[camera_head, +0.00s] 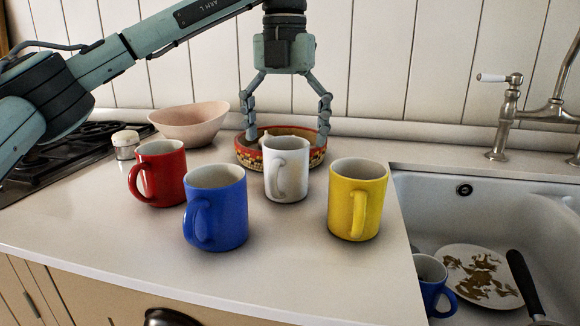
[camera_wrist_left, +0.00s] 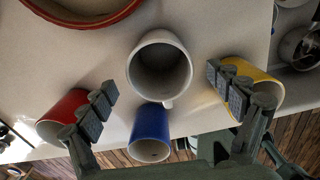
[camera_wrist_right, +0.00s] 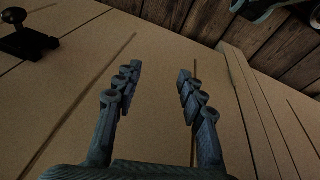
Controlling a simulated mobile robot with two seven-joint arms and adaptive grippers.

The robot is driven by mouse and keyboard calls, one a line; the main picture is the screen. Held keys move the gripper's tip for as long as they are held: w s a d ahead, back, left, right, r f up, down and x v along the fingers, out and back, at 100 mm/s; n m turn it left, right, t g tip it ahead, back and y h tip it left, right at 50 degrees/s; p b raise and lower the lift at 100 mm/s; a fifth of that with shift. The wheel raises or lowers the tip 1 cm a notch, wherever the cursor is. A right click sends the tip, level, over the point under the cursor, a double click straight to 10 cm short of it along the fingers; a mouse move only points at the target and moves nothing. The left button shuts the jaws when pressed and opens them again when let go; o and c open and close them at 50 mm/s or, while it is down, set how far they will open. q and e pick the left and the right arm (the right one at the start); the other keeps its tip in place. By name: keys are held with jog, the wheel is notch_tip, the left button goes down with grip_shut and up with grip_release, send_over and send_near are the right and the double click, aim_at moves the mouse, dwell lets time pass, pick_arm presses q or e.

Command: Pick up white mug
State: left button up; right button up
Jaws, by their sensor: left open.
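The white mug (camera_head: 287,172) stands upright on the counter, between the blue mug and the yellow mug, its handle toward me. My left gripper (camera_head: 287,138) points down from above, open, with its fingers apart behind and to either side of the white mug in the head view. In the left wrist view the white mug (camera_wrist_left: 159,68) shows its open top, ahead of and between the spread fingers (camera_wrist_left: 158,100), with nothing held. My right gripper (camera_wrist_right: 156,82) is open and empty in front of a light wooden surface, away from the mugs.
A red mug (camera_head: 161,172), a blue mug (camera_head: 216,208) and a yellow mug (camera_head: 356,199) stand close around. A patterned red bowl (camera_head: 249,158) is just behind the white mug. A pink bowl (camera_head: 190,124) and small jar (camera_head: 125,145) are at left; the sink (camera_head: 425,206) is at right.

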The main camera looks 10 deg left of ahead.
aim_at(285, 171)
pick_arm(q)
jog(key=shift+s+f, duration=0.25)
jog(key=shift+f, duration=0.65)
notch_tip(285, 171, down, 5)
jog(key=shift+w+r, duration=0.1)
jog(key=c, duration=1.6)
